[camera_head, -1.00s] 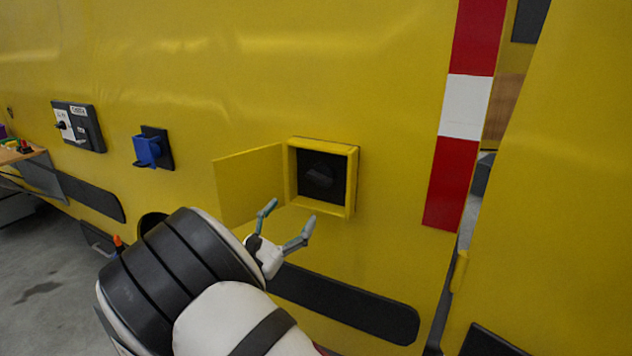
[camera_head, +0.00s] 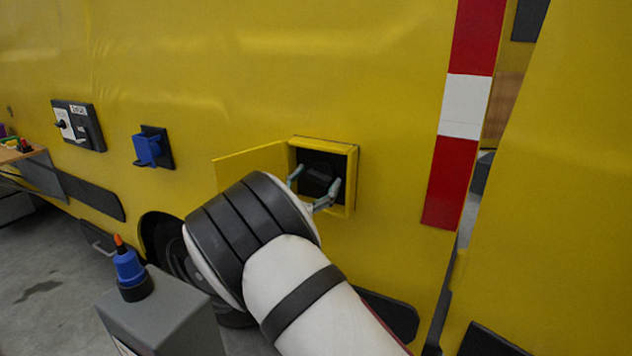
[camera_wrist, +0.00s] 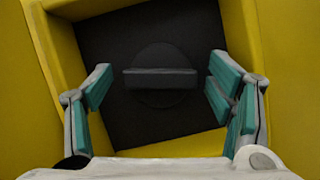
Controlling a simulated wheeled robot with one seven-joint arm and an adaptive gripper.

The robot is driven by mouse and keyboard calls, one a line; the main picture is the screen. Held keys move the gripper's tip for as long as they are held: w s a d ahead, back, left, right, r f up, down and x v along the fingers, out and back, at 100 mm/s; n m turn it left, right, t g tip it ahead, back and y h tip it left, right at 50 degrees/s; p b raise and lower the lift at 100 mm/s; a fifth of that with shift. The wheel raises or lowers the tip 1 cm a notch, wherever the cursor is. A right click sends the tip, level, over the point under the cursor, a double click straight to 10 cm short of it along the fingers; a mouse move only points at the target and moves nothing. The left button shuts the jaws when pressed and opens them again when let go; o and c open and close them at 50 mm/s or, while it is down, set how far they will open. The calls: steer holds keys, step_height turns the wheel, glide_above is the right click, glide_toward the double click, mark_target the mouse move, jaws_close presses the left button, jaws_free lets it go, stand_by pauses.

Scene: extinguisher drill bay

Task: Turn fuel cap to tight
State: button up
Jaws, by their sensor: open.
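The fuel cap (camera_wrist: 160,78) is a dark round disc with a raised bar grip across it, set in the dark back of a recessed yellow box. In the wrist view the bar lies nearly level. In the head view the cap (camera_head: 318,177) is a dark shape inside the box, partly behind my fingers. My gripper (camera_wrist: 160,97) is open, its teal-padded fingers spread to the left and right of the cap, apart from the bar. In the head view my gripper (camera_head: 313,192) is at the mouth of the box. No tight mark is readable.
The box's yellow frame (camera_head: 352,182) closely surrounds the fingers. Its open yellow door (camera_head: 245,165) stands to the left, partly behind my arm. A grey pedestal (camera_head: 165,315) with a blue, orange-tipped item (camera_head: 128,268) stands at lower left. A blue fitting (camera_head: 147,150) is on the yellow wall.

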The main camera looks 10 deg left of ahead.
steer(key=c, duration=1.2)
steer(key=shift+o, duration=0.2)
steer(key=shift+m, duration=0.5)
steer(key=m+g+h+b, duration=0.1)
steer(key=m+b, duration=0.1)
steer(key=shift+f+m+h, duration=0.1)
steer(key=shift+m+h, duration=0.2)
steer(key=m+g+b, duration=0.1)
steer(key=m, duration=0.2)
steer(key=m+g+h+b, duration=0.1)
steer(key=m, duration=0.2)
steer(key=shift+g+b, duration=0.3)
steer(key=shift+b, duration=0.05)
steer(key=m+g+b, duration=0.2)
steer(key=m, duration=0.3)
steer(key=shift+a, duration=0.1)
steer(key=shift+m+g+b, duration=0.6)
steer(key=shift+m+b, duration=0.5)
steer(key=shift+m, duration=0.6)
